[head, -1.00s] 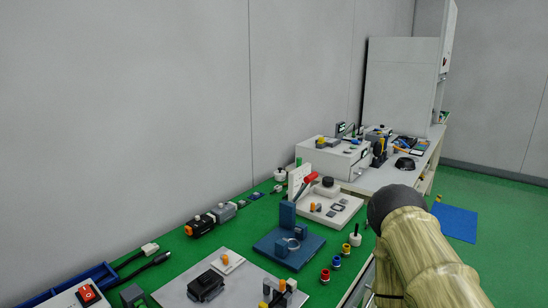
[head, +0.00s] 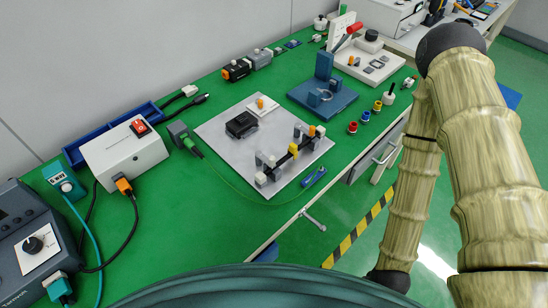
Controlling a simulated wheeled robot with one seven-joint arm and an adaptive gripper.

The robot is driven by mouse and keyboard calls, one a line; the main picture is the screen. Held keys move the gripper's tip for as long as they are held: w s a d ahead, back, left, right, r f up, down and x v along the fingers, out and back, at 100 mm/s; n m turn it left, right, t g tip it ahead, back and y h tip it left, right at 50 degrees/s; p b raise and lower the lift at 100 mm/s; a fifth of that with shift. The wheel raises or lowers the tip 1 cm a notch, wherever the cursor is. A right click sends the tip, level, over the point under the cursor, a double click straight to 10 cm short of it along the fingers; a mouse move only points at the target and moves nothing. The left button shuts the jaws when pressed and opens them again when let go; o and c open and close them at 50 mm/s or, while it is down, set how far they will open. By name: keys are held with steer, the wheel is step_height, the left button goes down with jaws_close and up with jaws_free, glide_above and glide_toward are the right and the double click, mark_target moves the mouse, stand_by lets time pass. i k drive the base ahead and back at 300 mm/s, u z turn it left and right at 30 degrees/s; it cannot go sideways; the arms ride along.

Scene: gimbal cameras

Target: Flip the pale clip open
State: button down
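A row of small clips or holders stands along a dark rod (head: 284,160) on the right part of a grey board (head: 222,140). A whitish piece (head: 261,180) is at the rod's near left end. Grey pieces, a yellow piece (head: 293,151) and an orange-topped piece (head: 312,130) are along the row. The pieces are small, so I cannot tell for sure which is the pale clip or whether it is shut. My arm, with bamboo-like links, fills the right side of the head view. My gripper is not in view.
A black box (head: 241,124) and a white plate (head: 262,106) share the board. A blue tool (head: 314,176) lies beside it near the bench edge. A blue fixture (head: 323,94) stands behind. A white power box (head: 124,152) and cables are at left.

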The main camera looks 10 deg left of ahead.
mark_target(269, 162)
steer(key=z, duration=0.65)
steer(key=k, duration=1.6)
steer(key=u, duration=0.05)
